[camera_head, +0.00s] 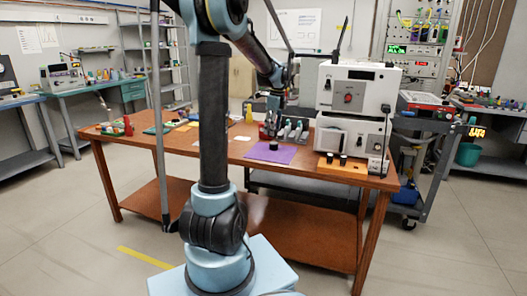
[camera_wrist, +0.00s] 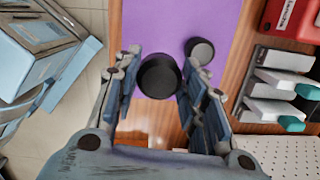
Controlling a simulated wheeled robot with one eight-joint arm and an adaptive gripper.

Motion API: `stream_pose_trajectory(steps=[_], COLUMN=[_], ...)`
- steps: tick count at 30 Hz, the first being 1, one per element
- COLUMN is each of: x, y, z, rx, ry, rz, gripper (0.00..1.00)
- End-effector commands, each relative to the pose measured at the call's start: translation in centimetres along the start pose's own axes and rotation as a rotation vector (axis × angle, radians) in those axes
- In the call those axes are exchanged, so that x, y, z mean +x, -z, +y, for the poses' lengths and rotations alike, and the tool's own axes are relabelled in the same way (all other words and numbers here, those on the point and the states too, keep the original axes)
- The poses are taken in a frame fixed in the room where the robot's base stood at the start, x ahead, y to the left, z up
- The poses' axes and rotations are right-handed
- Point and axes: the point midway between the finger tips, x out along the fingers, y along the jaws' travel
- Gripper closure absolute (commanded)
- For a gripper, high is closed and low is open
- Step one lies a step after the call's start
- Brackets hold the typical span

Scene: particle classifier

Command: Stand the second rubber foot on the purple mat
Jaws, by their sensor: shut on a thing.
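My gripper (camera_wrist: 160,84) is shut on a black round rubber foot (camera_wrist: 158,76). In the wrist view this foot shows against the near part of the purple mat (camera_wrist: 150,25); its height above the mat is hard to tell. Another black rubber foot (camera_wrist: 201,47) stands at the mat's right side in that view. In the head view a black foot (camera_head: 274,146) shows on the purple mat (camera_head: 262,156), and my gripper (camera_head: 272,106) is above the table behind it. Two more black feet (camera_head: 330,157) (camera_head: 343,159) stand on an orange-brown board at the right.
A rack (camera_wrist: 262,85) of white, teal-ended items stands right of the mat in the wrist view, with a red box (camera_wrist: 293,18) beyond it. A white machine (camera_head: 350,90) fills the table's right rear. The table (camera_head: 215,160) has bare wood left of the mat.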

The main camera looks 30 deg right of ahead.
Motion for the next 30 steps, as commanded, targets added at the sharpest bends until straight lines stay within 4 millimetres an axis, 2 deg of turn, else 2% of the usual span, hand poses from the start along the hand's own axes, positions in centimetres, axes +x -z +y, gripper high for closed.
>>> stream_pose_trajectory(steps=[9, 17, 24, 30], x=[4.9, 6.6, 9.6, 9.8], y=[-1.2, -1.4, -1.0, -1.0], z=[0.8, 0.9, 1.0, 1.0], rx=[-0.026, -0.031, -0.032, -0.032], ry=[-0.003, -0.004, -0.004, -0.004], rz=[0.000, 0.000, 0.000, 0.000], gripper=[0.85, 0.85, 0.85, 0.85])
